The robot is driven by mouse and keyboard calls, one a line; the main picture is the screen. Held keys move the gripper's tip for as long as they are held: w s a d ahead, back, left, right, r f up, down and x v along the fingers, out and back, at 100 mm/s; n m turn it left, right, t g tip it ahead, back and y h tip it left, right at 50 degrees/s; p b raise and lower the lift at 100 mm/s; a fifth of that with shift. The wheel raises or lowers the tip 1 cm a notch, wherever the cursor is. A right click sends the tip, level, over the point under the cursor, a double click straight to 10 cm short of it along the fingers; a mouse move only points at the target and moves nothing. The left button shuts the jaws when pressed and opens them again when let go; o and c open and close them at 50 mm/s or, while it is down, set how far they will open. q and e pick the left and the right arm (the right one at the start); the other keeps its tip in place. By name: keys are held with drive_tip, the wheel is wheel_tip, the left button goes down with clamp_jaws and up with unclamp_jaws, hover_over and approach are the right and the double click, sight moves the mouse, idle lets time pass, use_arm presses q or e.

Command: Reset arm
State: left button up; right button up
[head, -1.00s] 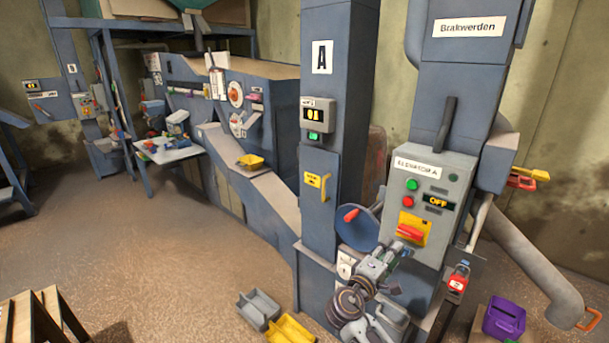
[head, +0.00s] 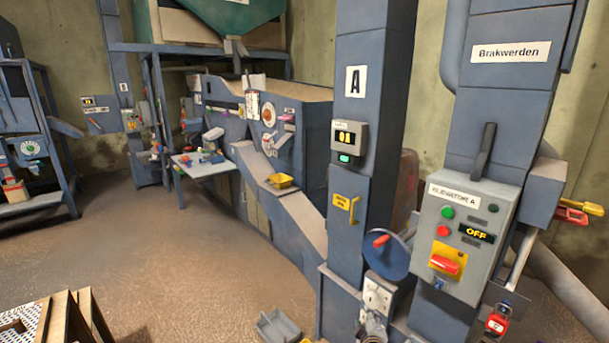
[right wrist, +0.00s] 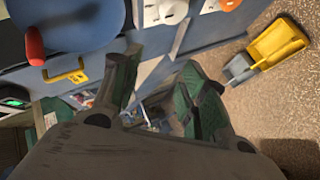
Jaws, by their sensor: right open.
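My left gripper is not in view.
The elevator A control box (head: 462,240) reads OFF and carries a red switch. Column A (head: 375,110) stands beside it. A wooden stand (head: 70,318) is at lower left. Open floor lies between.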

drive_tip(key=s+d+f+m+g+y, duration=0.1)
drive_tip(key=s+f, duration=0.3)
drive_tip(key=f, duration=0.5)
drive_tip(key=s+d+f+m+g, duration=0.1)
drive_tip(key=s+f+m+g, duration=0.1)
drive_tip(key=s+f, duration=0.5)
drive_tip(key=s+d+f+m+g+y, duration=0.1)
drive_tip(key=s+f, duration=0.1)
drive_tip(key=f, duration=0.9)
drive_tip(key=s+d+f+m+g, duration=0.2)
drive_tip(key=s+f, duration=0.5)
drive_tip(key=s, duration=0.2)
drive_tip(key=s+d+f+m+g, duration=0.1)
drive_tip(key=s+d+f+g, duration=0.1)
drive_tip(key=s+f, duration=0.6)
drive_tip(key=s+f+g, duration=0.2)
drive_tip(key=s+f, duration=0.1)
drive_tip(key=s, duration=1.1)
drive_tip(key=s+a+f+m+g, duration=0.1)
drive_tip(key=s+f+g, duration=0.1)
drive_tip(key=s, duration=1.3)
drive_tip(key=shift+s+a+f, duration=0.25)
drive_tip(key=shift+s+f, duration=0.05)
drive_tip(key=shift+f, duration=0.3)
drive_tip(key=shift+s, duration=0.1)
